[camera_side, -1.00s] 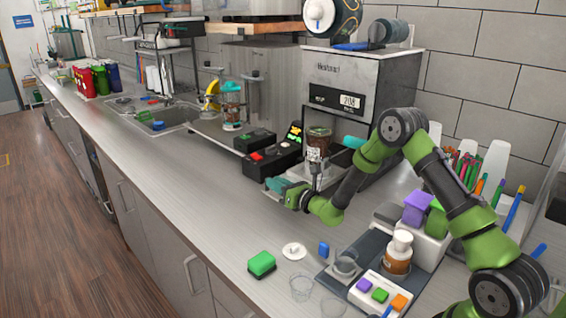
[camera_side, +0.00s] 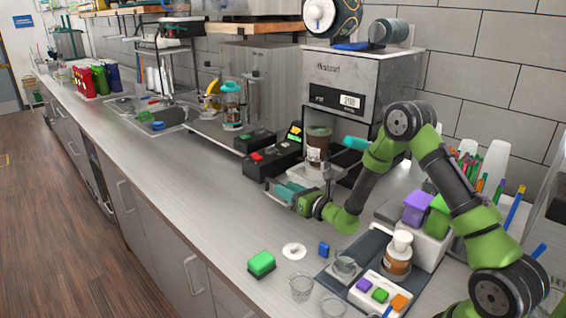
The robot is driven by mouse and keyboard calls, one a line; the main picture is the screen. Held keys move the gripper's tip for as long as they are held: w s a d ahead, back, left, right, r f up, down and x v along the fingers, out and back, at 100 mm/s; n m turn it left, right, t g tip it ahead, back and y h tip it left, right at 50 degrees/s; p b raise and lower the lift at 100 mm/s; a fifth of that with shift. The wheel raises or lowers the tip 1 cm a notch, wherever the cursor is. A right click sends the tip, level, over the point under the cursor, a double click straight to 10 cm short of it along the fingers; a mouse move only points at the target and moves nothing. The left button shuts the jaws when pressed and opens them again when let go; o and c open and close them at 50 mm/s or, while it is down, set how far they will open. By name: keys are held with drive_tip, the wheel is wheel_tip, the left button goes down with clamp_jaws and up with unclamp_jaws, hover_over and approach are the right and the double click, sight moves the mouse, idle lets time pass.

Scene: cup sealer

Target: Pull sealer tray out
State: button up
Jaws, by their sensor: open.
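The sealer (camera_side: 358,78) is a grey metal box machine with a lit display, against the wall right of centre. Its tray (camera_side: 312,170) shows low at the front of the machine, partly hidden by my gripper and arm. A brown-filled cup (camera_side: 317,148) with a label stands upright at the tray. My gripper (camera_side: 280,190) is open, just in front of and below the tray and cup, above the counter. Its fingers point left. I cannot tell whether it touches the tray.
A black control box (camera_side: 270,158) with red and green buttons stands left of the tray. A green block (camera_side: 261,263), white lid (camera_side: 294,250), and clear cups (camera_side: 301,287) lie on the near counter. The counter (camera_side: 215,205) left of my gripper is clear.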

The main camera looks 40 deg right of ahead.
drive_tip(key=shift+s, duration=1.5)
drive_tip(key=s+a+r+n+g+y, duration=0.4)
drive_tip(key=a+r+n+y, duration=0.75)
drive_tip(key=a, duration=0.25)
drive_tip(key=s+a+r+n+g, duration=0.4)
drive_tip(key=s+a+n+g, duration=0.4)
drive_tip(key=s+n, duration=0.35)
drive_tip(key=s+d+r+n+t+h, duration=0.1)
drive_tip(key=s+d+r+n+h, duration=0.1)
drive_tip(key=s+d+n+h, duration=0.7)
drive_tip(key=shift+s+d+n, duration=0.4)
drive_tip(key=shift+s+n, duration=0.7)
drive_tip(key=shift+s, duration=0.9)
